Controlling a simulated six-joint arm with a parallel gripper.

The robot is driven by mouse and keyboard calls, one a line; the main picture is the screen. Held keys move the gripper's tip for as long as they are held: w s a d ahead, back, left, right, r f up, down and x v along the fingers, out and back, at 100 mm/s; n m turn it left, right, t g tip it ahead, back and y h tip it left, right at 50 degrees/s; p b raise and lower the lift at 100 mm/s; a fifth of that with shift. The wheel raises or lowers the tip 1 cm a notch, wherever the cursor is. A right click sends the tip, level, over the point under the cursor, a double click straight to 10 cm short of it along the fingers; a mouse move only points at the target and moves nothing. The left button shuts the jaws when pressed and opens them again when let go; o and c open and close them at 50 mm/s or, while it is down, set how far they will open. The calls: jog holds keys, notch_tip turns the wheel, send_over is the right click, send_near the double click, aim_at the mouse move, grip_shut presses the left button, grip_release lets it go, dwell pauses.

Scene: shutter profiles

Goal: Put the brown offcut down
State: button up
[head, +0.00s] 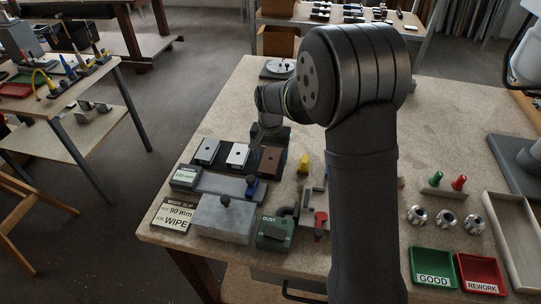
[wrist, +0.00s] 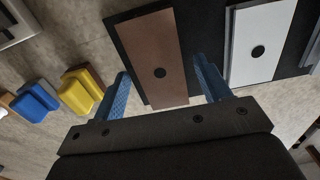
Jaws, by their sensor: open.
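The brown offcut (wrist: 155,55) is a flat brown piece with a dark round hole, lying on a black mat (wrist: 205,40) in the wrist view. In the head view the brown offcut (head: 270,160) is at the right end of a row with two pale pieces. My gripper (wrist: 163,82) is open, its two blue fingers standing apart on either side of the brown offcut's near end. I cannot tell how high the fingertips are above it. In the head view my arm hides much of the gripper.
A white piece (wrist: 252,47) with a hole lies to the right of the brown offcut. Yellow (wrist: 82,92) and blue (wrist: 36,100) blocks stand to the left. A grey block with a knob (head: 225,217), a green box (head: 275,233) and good (head: 433,266) and rework (head: 480,273) trays share the bench.

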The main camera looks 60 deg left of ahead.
notch_tip(320, 180, up, 12)
jog(key=shift+f, duration=0.15)
dwell(0.4)
notch_tip(320, 180, down, 13)
jog(key=shift+r, duration=2.45)
